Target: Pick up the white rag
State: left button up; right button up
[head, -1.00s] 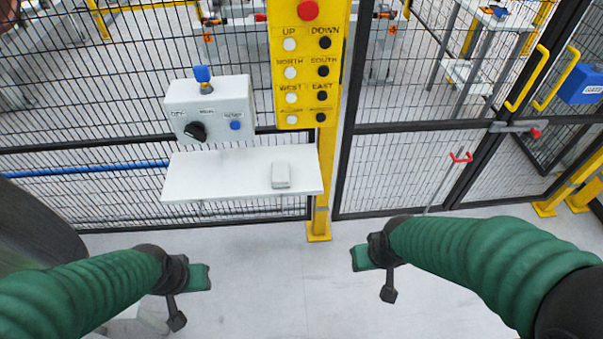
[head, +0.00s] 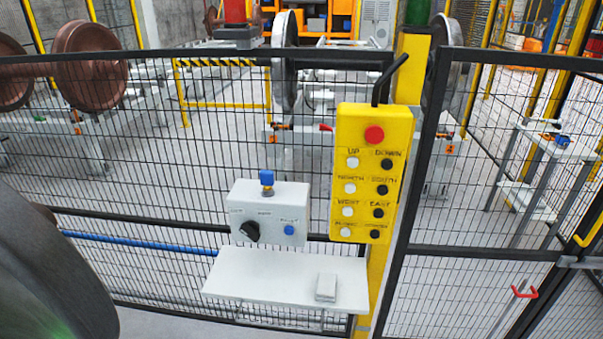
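The white rag (head: 326,287) is a small folded block. It lies on the right part of a white shelf (head: 262,278) fixed at the mesh fence, below the controls. Neither of my grippers shows in the head view now, and nothing touches the rag.
A grey control box (head: 268,213) with a black knob and blue buttons sits above the shelf. A yellow button pendant (head: 372,172) hangs on a yellow post to its right. The black mesh fence (head: 140,170) blocks the way behind. A large dark rounded object (head: 50,285) fills the lower left.

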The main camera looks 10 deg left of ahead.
aim_at(326, 283)
jog(key=i+l+u, duration=0.2)
jog(key=i+l, duration=0.2)
jog(key=l, duration=0.2)
jog(key=i+l+u, duration=0.2)
jog(key=i+l, duration=0.2)
jog(key=l, duration=0.25)
jog(key=i+l+u, duration=0.15)
jog(key=l, duration=0.2)
jog(key=i+l+u, duration=0.1)
jog(key=l, duration=0.25)
jog(key=i+l+u, duration=0.1)
jog(key=l, duration=0.25)
jog(key=i, duration=0.1)
